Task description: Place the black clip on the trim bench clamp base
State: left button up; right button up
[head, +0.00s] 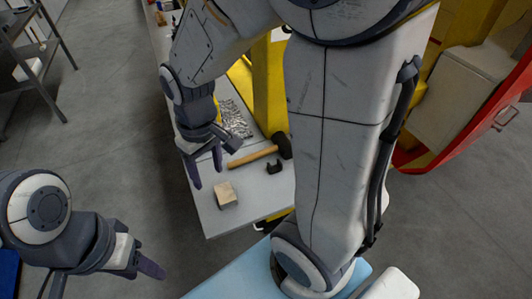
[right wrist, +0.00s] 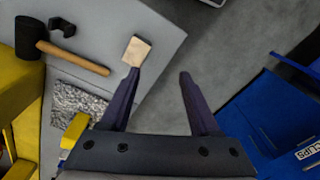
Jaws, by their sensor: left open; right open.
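The black clip (head: 274,167) lies on the grey bench (head: 222,224) beside the mallet head. In the right wrist view the clip (right wrist: 62,27) is at the upper left, well apart from my fingers. My right gripper (head: 208,176) is open and empty above the bench, left of the clip and near a wooden block. It shows from behind in the right wrist view (right wrist: 158,78). My left gripper (head: 105,283) is open and empty at the lower left, off the bench. I cannot tell which part is the clamp base; my right arm hides some of the bench.
A wooden block (head: 226,195) lies near the bench's front end. Silvery crumpled material (head: 234,118) and a yellow post (head: 268,85) are farther back. A blue object (right wrist: 264,98) is at the right.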

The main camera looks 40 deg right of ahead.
jog(key=w+d+f+m, duration=0.1)
jog(key=w+d+f, duration=0.1)
jog(key=d, duration=0.3)
jog(key=w+d+f+m, duration=0.2)
jog(key=d, duration=0.4)
jog(key=m, duration=0.2)
send_near(274, 168)
jog(key=shift+a+f, duration=0.15)
jog(key=shift+f, duration=0.7)
jog(key=shift+f+p, duration=0.65)
jog(key=shift+f, duration=2.3)
grip_shut()
jog(key=shift+w+r, duration=0.1)
jog(key=shift+r, duration=0.05)
